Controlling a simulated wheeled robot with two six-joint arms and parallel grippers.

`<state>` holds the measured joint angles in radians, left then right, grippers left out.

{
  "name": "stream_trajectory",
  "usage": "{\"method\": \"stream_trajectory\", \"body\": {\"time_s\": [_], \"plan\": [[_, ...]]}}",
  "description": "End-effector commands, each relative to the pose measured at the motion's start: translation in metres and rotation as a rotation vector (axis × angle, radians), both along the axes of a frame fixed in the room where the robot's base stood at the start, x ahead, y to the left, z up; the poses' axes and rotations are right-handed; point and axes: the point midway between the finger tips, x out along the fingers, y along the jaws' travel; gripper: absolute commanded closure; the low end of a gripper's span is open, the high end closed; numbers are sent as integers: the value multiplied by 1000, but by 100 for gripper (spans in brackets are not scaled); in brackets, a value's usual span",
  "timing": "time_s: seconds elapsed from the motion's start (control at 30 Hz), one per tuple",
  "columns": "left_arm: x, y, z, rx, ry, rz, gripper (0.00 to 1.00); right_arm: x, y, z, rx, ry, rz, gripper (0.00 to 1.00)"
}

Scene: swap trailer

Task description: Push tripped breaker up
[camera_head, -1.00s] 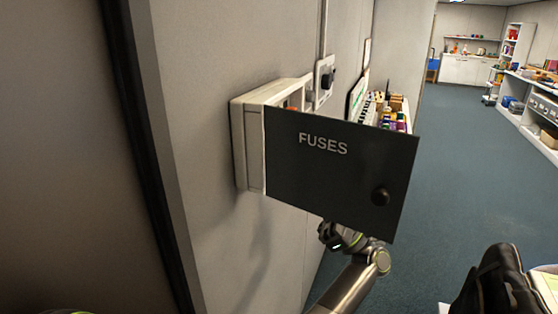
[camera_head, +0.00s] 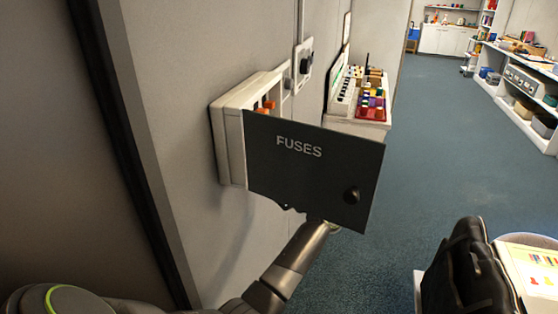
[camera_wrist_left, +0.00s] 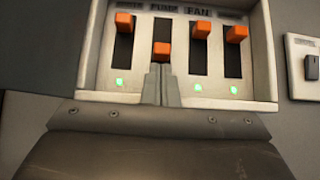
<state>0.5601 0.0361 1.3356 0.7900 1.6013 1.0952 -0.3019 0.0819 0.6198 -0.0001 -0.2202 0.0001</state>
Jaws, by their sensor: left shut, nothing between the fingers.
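The fuse box (camera_head: 231,145) is on the wall, its dark door (camera_head: 315,170) marked FUSES swung open. In the left wrist view a row of orange breaker levers shows inside. The PUMP lever (camera_wrist_left: 161,48) sits lower than its neighbours, such as the FAN lever (camera_wrist_left: 201,29), which are up. My left gripper (camera_wrist_left: 160,70) is shut and empty, its tips just below the PUMP lever. I cannot tell whether they touch it. In the head view the door hides this gripper; my left arm reaches up behind it. My right gripper is not in view.
Green lights (camera_wrist_left: 197,87) glow under the raised levers. A wall switch (camera_wrist_left: 311,68) is right of the box. A shelf with small coloured items (camera_head: 372,103) stands beyond the door. The blue floor between is clear.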

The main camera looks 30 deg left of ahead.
Motion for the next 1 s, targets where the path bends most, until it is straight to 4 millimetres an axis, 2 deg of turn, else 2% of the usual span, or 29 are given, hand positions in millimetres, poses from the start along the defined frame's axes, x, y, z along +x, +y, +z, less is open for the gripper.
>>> {"method": "stream_trajectory", "body": {"time_s": [0.1, 0.57, 0.67, 0.83, 1.0], "plan": [[-1, 5, 7, -1, 0, 0, 100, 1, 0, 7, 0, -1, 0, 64], [-2, 7, 8, -1, -1, -1, 100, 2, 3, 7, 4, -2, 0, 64], [-2, 7, 17, -1, -5, -1, 100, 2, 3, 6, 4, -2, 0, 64], [-2, 7, 45, 0, -5, -1, 100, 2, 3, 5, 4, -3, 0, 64], [-2, 7, 50, 1, -1, 0, 100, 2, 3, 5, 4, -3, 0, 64]]}}
